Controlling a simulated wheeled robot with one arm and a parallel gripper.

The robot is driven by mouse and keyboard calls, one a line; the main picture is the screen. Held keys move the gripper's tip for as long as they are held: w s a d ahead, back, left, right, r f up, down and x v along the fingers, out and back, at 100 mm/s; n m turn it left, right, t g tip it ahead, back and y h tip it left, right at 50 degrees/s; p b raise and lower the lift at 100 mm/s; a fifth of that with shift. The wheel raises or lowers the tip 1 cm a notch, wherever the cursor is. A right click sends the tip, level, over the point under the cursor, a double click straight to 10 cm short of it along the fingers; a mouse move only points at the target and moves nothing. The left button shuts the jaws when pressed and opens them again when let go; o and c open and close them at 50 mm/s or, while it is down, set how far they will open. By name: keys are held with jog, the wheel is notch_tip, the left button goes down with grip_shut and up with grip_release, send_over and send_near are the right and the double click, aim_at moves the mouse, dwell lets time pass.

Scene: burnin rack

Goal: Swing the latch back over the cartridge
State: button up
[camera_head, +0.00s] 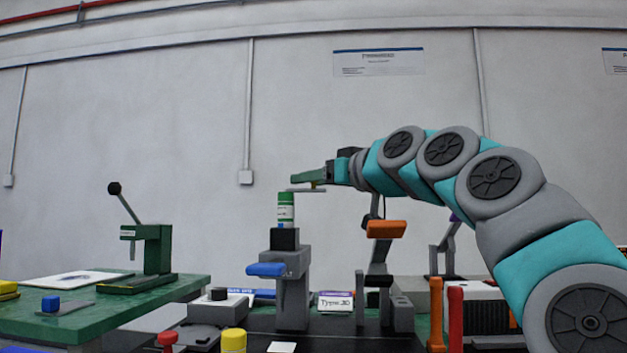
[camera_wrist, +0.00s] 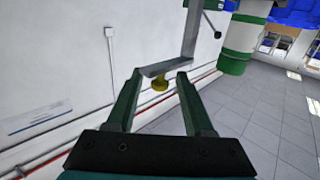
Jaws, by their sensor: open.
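The cartridge (camera_head: 285,211), green with a white band, stands upright in a black socket on a grey stand (camera_head: 292,300). The latch is a flat grey plate (camera_head: 305,190) at a level just above the cartridge top. The wrist view, which looks upside down, shows the latch (camera_wrist: 166,67) on its thin post, set to the side of the cartridge (camera_wrist: 237,50), not over it. A yellow knob (camera_wrist: 158,83) on the latch lies between the fingertips of my gripper (camera_wrist: 157,75). My gripper (camera_head: 308,178) is open; contact with the knob cannot be told.
A blue paddle (camera_head: 266,270) sticks out left of the stand. An orange-topped fixture (camera_head: 386,229) stands to the right, below my arm. A green press (camera_head: 150,250) with a black-knobbed lever stands on the left bench.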

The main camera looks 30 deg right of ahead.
grip_shut()
dwell(0.4)
